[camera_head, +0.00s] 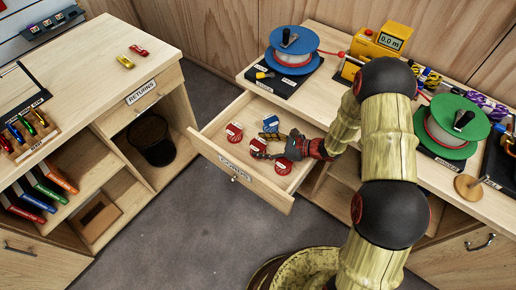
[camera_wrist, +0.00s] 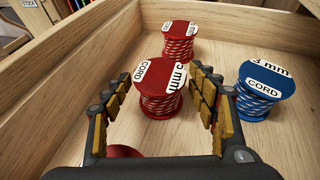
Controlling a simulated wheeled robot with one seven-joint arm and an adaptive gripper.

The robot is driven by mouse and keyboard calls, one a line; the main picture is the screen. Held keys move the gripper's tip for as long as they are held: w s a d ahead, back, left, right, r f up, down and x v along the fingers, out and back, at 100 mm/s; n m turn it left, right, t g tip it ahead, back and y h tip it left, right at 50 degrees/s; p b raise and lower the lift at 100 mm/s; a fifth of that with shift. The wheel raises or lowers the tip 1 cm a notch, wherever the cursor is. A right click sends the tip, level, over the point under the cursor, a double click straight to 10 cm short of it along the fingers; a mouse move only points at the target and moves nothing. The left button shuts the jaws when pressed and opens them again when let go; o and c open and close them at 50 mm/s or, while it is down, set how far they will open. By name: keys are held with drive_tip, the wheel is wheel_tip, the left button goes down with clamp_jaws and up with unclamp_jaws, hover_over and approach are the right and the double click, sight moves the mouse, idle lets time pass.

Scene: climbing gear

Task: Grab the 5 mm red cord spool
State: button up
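Several cord spools stand in the open drawer. A red spool (camera_wrist: 163,88) with a white label reading CORD and "mm" sits between my gripper's fingers; its digit is hard to read. It also shows in the head view (camera_head: 258,145). My gripper (camera_wrist: 161,78) is open, one finger on each side of this spool, with gaps visible. It also shows in the head view (camera_head: 268,156). A blue spool (camera_wrist: 264,90) marked 3 mm CORD stands at right.
The drawer walls (camera_wrist: 60,68) surround the spools closely. The counter (camera_head: 325,85) above the drawer carries a blue reel (camera_head: 291,48), a green reel (camera_head: 450,128) and a yellow meter (camera_head: 378,42). A second counter (camera_head: 95,60) stands at left, with grey floor between.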

drive_tip(key=c, duration=0.9)
drive_tip(key=shift+r, duration=0.1)
